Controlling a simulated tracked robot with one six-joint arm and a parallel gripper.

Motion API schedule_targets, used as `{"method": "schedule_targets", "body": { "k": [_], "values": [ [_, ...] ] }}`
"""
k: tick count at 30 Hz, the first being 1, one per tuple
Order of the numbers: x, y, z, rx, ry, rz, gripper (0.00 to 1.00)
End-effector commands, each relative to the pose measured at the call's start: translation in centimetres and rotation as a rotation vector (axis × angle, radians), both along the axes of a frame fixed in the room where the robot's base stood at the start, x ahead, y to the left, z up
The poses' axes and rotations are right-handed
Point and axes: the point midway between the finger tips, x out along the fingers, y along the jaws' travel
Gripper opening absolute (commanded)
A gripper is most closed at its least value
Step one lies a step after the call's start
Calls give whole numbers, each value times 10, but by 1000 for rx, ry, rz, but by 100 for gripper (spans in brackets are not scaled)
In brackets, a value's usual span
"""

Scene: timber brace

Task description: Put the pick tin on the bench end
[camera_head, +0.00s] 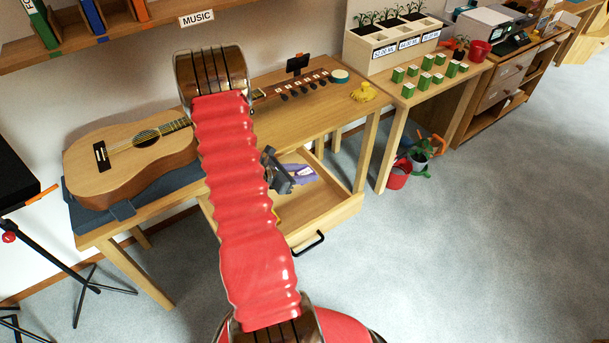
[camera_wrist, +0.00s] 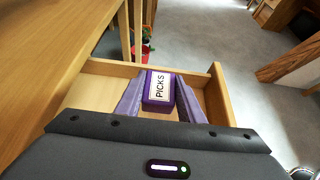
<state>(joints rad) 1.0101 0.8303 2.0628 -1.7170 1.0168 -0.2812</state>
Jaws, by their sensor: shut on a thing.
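The pick tin (camera_wrist: 158,88) is a small purple box with a white PICKS label. In the wrist view it sits between the two purple fingers of my gripper (camera_wrist: 160,78), which is shut on it. In the head view my gripper (camera_head: 300,174) is over the open drawer (camera_head: 335,210), and the tin is too small to make out clearly. The drawer's wooden wall (camera_wrist: 216,92) surrounds it in the wrist view; I cannot tell whether the tin touches the drawer floor. The wooden bench (camera_head: 300,115) stands above and behind the drawer.
A guitar (camera_head: 125,165) lies on the bench's left part. A round teal-rimmed thing (camera_head: 340,76) and a yellow thing (camera_head: 363,93) are near its right end, with some bare wood in front. My red-sleeved arm hides the middle. Green boxes (camera_head: 408,90) stand on the neighbouring table.

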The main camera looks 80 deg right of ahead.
Motion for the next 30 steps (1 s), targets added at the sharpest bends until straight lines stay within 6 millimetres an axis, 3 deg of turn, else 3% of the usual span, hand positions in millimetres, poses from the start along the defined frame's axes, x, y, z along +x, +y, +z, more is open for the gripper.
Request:
{"method": "schedule_targets", "body": {
  "k": [10, 14, 20, 30],
  "values": [
    [1, 0, 0, 0, 0, 3, 13],
    [14, 3, 0, 0, 0, 26, 13],
    [63, 20, 1, 0, 0, 117, 13],
    [172, 76, 3, 1, 1, 338, 13]
  ]
}}
